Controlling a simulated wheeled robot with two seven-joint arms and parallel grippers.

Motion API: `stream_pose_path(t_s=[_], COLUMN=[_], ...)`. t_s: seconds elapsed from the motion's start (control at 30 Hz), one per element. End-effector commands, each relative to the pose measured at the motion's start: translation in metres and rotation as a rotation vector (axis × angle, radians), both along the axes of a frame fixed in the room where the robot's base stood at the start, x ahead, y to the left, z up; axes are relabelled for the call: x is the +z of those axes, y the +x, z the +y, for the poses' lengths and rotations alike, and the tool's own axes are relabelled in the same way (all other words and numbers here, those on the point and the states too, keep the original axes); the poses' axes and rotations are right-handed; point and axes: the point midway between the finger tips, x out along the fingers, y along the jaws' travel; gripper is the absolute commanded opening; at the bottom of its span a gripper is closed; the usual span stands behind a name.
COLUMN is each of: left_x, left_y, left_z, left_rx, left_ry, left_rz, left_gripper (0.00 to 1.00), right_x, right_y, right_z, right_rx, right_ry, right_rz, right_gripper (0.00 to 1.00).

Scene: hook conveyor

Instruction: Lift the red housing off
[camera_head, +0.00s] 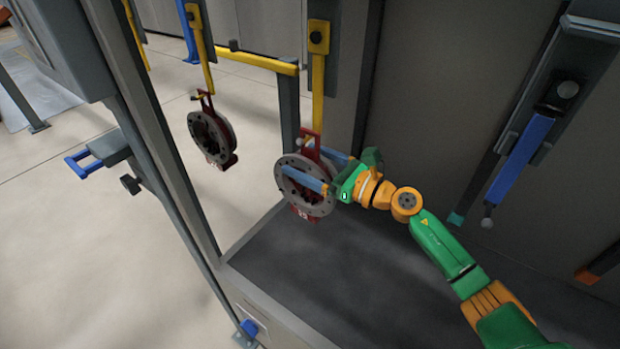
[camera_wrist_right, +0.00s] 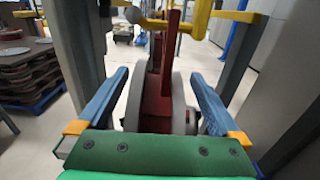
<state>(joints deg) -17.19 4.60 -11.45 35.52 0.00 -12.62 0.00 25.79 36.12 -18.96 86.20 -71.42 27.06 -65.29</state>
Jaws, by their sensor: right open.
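A red housing with a round grey flange (camera_head: 318,207) hangs from a yellow hook bar (camera_head: 317,92) in the middle of the head view. My right gripper (camera_head: 318,172) is at this housing, its two blue fingers apart, one passing in front of the flange and one behind it. In the right wrist view the red housing (camera_wrist_right: 158,100) stands between the two open fingers (camera_wrist_right: 158,98), with a gap visible on each side. My left gripper is not in view.
A second red housing with a grey flange (camera_head: 212,136) hangs on another yellow hook to the left. A grey post (camera_head: 160,150) stands between the walkway and the dark platform (camera_head: 300,285). A blue bar (camera_head: 522,160) hangs at the right. Stacked parts (camera_wrist_right: 35,75) show at left in the wrist view.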

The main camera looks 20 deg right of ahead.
Motion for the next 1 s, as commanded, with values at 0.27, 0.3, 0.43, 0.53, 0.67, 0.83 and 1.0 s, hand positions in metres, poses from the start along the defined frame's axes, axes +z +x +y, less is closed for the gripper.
stream_pose_path(t_s=[0.27, 0.3, 0.43, 0.53, 0.67, 0.83, 1.0], left_x=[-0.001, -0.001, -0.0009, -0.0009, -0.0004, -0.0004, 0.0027], left_y=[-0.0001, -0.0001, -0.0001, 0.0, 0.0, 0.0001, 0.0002], left_z=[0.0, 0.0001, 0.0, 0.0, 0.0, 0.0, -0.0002], left_rx=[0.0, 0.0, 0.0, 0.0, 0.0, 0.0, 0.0], left_ry=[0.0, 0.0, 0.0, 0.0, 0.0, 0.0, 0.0], left_rz=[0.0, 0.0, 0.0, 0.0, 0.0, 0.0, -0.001], left_gripper=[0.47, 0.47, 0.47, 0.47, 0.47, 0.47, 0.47], right_x=[-0.0008, -0.0008, -0.0007, -0.0007, 0.0027, 0.0026, 0.0077], right_y=[-0.0003, -0.0003, -0.0004, -0.0004, 0.0, 0.0, 0.0005], right_z=[-0.0005, -0.0005, -0.0007, -0.0007, -0.001, -0.0011, -0.0031], right_rx=[0.0, -0.001, -0.001, -0.001, -0.002, -0.002, -0.002], right_ry=[0.001, 0.001, 0.002, 0.002, 0.005, 0.005, 0.004], right_rz=[0.001, 0.001, 0.001, 0.001, -0.005, -0.005, -0.004], right_gripper=[0.65, 0.54, 0.19, 0.0, 0.0, 0.0, 0.0])
